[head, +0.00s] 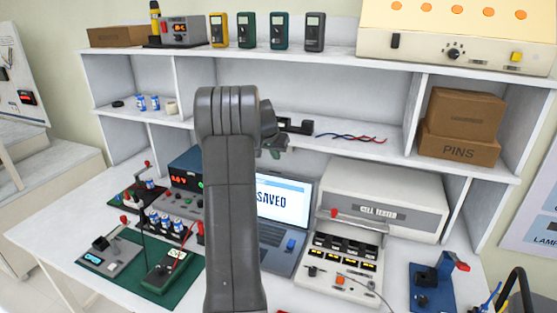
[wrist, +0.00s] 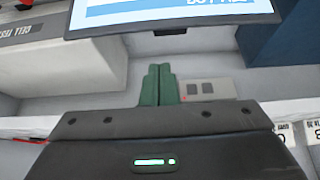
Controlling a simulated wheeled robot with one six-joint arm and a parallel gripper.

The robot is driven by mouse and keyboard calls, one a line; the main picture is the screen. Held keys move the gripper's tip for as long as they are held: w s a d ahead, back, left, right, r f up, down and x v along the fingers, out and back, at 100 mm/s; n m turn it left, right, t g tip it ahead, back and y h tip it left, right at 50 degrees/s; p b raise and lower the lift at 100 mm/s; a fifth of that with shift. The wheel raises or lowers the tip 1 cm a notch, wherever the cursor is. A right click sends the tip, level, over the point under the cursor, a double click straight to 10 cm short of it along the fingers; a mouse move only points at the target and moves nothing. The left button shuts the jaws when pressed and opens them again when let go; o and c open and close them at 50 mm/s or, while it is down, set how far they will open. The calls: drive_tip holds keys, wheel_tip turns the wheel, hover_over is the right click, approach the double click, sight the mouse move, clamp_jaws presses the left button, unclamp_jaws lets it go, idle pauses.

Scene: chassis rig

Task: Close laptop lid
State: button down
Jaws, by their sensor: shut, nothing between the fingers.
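The laptop stands open on the bench; its lit lid screen (head: 283,197) reads "SAVED" and is tilted up. Its dark keyboard base (head: 272,236) lies flat in front, with a small blue item (head: 291,245) at its right side. My arm hides the laptop's left part. My gripper (head: 274,152) is above and behind the lid, near the shelf. In the wrist view its green fingers (wrist: 158,85) are shut together and empty. The lid's edge and screen (wrist: 170,12) cross the top of that view, with no clear contact with the fingers.
A cell tester (head: 385,210) stands right of the laptop, with a battery fixture (head: 345,262) before it. A blue power supply (head: 187,165) and battery holder (head: 165,225) are left. The shelf (head: 300,137) with wires (head: 352,138) is close behind my gripper.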

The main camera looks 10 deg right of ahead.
drive_tip(key=p+x, duration=0.2)
drive_tip(key=x, duration=0.7)
drive_tip(key=shift+s+f+b, duration=0.2)
drive_tip(key=shift+b, duration=0.2)
